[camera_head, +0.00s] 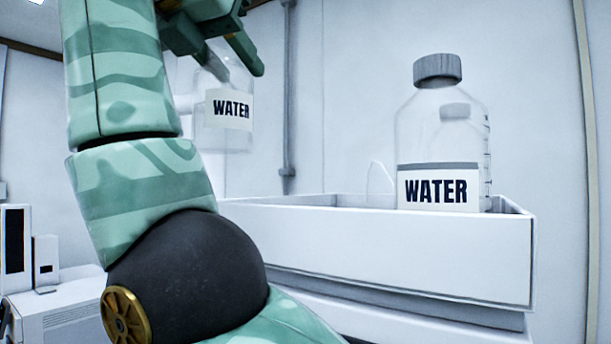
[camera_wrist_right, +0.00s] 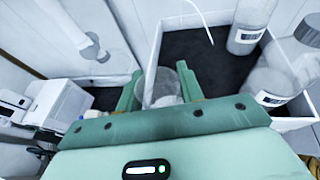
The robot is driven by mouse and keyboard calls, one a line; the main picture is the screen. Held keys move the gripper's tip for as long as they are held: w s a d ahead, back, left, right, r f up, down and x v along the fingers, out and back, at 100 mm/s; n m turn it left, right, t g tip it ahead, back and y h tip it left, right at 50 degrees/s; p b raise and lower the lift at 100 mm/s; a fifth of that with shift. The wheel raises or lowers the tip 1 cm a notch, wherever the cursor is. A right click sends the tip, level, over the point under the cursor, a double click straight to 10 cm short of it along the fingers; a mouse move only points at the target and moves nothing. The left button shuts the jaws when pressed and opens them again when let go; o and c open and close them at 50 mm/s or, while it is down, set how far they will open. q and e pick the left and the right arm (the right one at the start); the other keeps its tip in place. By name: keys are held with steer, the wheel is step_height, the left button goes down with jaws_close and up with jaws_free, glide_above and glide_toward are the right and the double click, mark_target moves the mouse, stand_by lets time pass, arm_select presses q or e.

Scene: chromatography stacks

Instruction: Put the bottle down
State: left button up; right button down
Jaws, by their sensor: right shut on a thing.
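A clear bottle with a white WATER label (camera_head: 228,125) hangs roughly upright below my right gripper (camera_head: 250,60), at the upper left of the head view. The green fingers are closed around its top, and my arm hides part of it. In the right wrist view the bottle (camera_wrist_right: 170,84) sits between the two fingers of the gripper (camera_wrist_right: 160,88). There it overlaps the left part of a white tray with a dark floor (camera_wrist_right: 201,57). I cannot tell its height above the tray. My left gripper is not in view.
A second WATER bottle with a grey cap (camera_head: 438,125) stands in the right part of the white tray (camera_head: 400,250). The wrist view shows several bottles at the tray's right side (camera_wrist_right: 250,25). The tray's middle floor is bare. White equipment (camera_head: 60,310) stands at left.

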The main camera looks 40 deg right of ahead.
steer(key=d+f, duration=1.1)
steer(key=f, duration=0.1)
steer(key=shift+d+p, duration=0.3)
steer(key=shift+p, duration=0.15)
steer(key=c, duration=0.9)
jaws_free()
steer(key=shift+s, duration=0.15)
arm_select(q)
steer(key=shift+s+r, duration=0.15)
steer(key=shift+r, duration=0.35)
arm_select(e)
steer(key=shift+f, duration=0.1)
steer(key=shift+d, duration=0.1)
